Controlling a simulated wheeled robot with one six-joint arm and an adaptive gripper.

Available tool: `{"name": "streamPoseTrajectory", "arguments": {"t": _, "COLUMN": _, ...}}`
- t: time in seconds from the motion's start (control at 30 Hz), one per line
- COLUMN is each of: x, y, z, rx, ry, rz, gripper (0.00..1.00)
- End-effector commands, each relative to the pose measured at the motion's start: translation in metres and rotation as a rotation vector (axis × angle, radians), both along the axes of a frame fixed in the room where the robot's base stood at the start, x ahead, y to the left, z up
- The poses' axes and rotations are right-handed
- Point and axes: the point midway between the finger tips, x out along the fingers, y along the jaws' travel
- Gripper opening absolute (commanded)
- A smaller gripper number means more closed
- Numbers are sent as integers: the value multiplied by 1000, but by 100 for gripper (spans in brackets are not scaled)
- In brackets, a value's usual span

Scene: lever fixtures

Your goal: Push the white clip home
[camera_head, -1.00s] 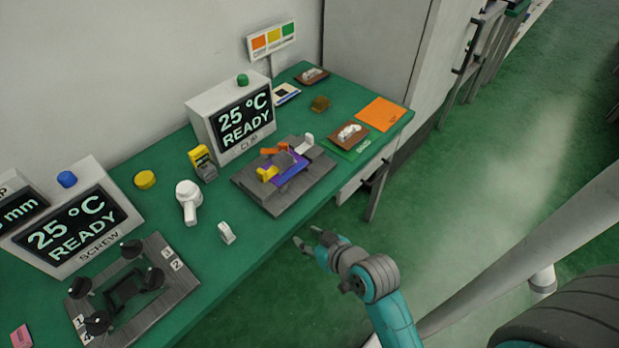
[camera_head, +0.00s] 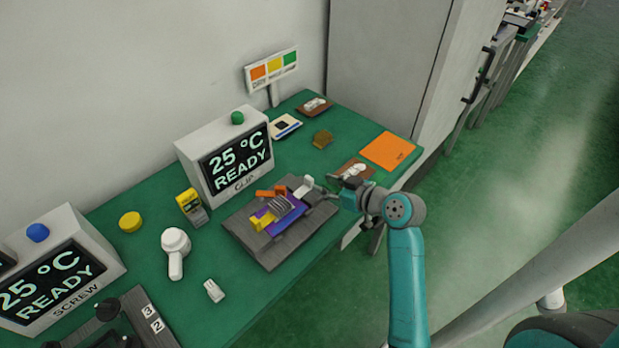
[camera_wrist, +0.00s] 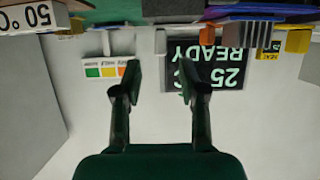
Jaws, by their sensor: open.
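The white clip (camera_head: 303,187) stands at the right end of the grey fixture (camera_head: 270,255), which carries a purple plate (camera_head: 285,222), a ribbed grey block, an orange lever (camera_head: 270,193) and a yellow lever (camera_head: 262,218). My gripper (camera_head: 328,186) is just to the right of the clip in the head view. Its fingers look apart from the clip, though the exact gap is hard to judge. In the upside-down wrist view my gripper (camera_wrist: 160,75) is open with nothing between its fingers. A small pale piece beyond them may be the clip.
The CLIP display (camera_head: 225,155) reads 25 °C READY behind the fixture. A brown tray (camera_head: 368,168) with white pieces and an orange sheet (camera_head: 388,151) lie to the right. A white-handled tool (camera_head: 175,250) and a small white block (camera_head: 214,291) lie to the left.

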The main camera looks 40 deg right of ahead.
Motion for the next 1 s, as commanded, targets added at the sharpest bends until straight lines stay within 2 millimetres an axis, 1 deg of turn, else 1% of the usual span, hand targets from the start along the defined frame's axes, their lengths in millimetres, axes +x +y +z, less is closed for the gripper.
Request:
{"name": "streamPoseTrajectory", "arguments": {"t": 0.03, "x": 10, "y": 1, "z": -3, "rx": -1, "ry": 0, "rz": 4, "gripper": 42}}
{"name": "streamPoseTrajectory", "arguments": {"t": 0.2, "x": 37, "y": 2, "z": -15, "rx": -1, "ry": 0, "rz": 3, "gripper": 42}}
{"name": "streamPoseTrajectory", "arguments": {"t": 0.4, "x": 58, "y": 2, "z": -23, "rx": -1, "ry": 0, "rz": 0, "gripper": 42}}
{"name": "streamPoseTrajectory", "arguments": {"t": 0.57, "x": 65, "y": 3, "z": -27, "rx": -1, "ry": 0, "rz": -1, "gripper": 42}}
{"name": "streamPoseTrajectory", "arguments": {"t": 0.83, "x": 66, "y": 2, "z": -27, "rx": -1, "ry": 0, "rz": -1, "gripper": 42}}
{"name": "streamPoseTrajectory", "arguments": {"t": 1.0, "x": 65, "y": 2, "z": -27, "rx": 0, "ry": 0, "rz": -1, "gripper": 0}}
